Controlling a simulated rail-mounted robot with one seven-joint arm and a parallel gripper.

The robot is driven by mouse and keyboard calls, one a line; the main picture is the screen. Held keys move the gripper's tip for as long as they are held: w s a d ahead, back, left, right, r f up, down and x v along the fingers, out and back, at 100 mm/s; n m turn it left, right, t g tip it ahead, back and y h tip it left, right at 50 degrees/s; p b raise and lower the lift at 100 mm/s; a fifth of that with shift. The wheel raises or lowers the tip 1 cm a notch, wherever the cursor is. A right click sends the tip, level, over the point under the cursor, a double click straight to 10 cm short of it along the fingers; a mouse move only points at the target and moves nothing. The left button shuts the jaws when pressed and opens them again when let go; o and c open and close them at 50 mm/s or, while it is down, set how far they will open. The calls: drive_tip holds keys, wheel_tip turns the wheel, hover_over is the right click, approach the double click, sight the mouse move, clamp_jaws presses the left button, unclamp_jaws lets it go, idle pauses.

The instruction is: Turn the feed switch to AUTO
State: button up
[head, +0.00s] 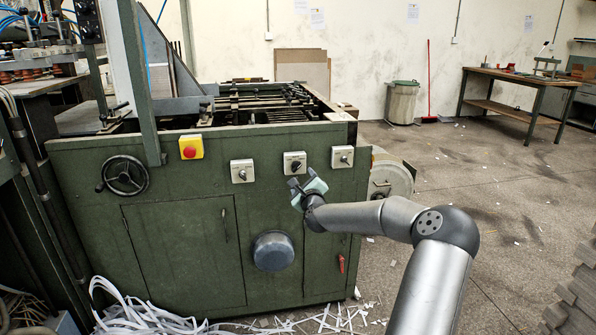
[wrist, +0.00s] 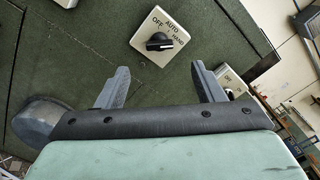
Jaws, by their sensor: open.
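The feed switch (wrist: 158,42) is a black knob on a pale square plate (wrist: 172,55) lettered OFF, AUTO and HAND, tilted in the wrist view. The knob's bar lies nearly across the picture, its right end near HAND; I cannot tell which end is the pointer. In the head view the switch (head: 294,164) is the middle of three small plates on the green machine front. My gripper (head: 301,180) is just below and right of it. In the wrist view my gripper (wrist: 159,78) is open and empty, its fingers apart below the knob and not touching it.
Two similar switch plates flank it, left (head: 242,171) and right (head: 342,157). A red stop button on a yellow box (head: 190,147) and a handwheel (head: 126,175) are further left. A round grey boss (head: 273,251) protrudes below. Open floor lies to the right.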

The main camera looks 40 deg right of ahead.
sight(297, 168)
drive_tip(key=x, duration=0.9)
drive_tip(key=shift+w+d, duration=0.1)
drive_tip(key=shift+w, duration=0.15)
drive_tip(key=shift+c, duration=0.3)
drive_tip(key=c, duration=0.9)
